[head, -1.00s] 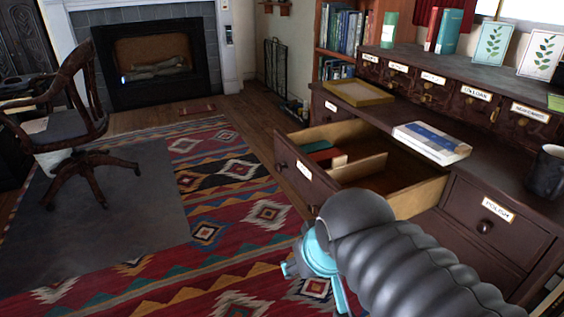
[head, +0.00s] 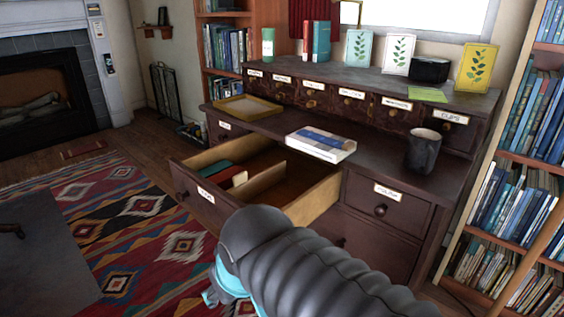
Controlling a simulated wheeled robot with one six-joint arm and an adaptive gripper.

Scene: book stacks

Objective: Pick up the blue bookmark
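No separate blue bookmark stands out clearly. A thick white book (head: 308,148) lies flat on the dark wooden desk (head: 376,174), with a blue patch (head: 327,137) on its top. I cannot tell whether this patch is a bookmark or part of the cover. The desk's open drawer (head: 313,205) holds a green item (head: 214,168) and a red item (head: 224,177) at its left. My arm reaches in from the bottom, in front of the drawer. My gripper's fingers do not show.
A dark mug (head: 423,152) stands right of the book, and an empty yellow tray (head: 247,107) lies left. Cards and books stand on the upper shelf. A bookcase (head: 520,160) bounds the right side.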

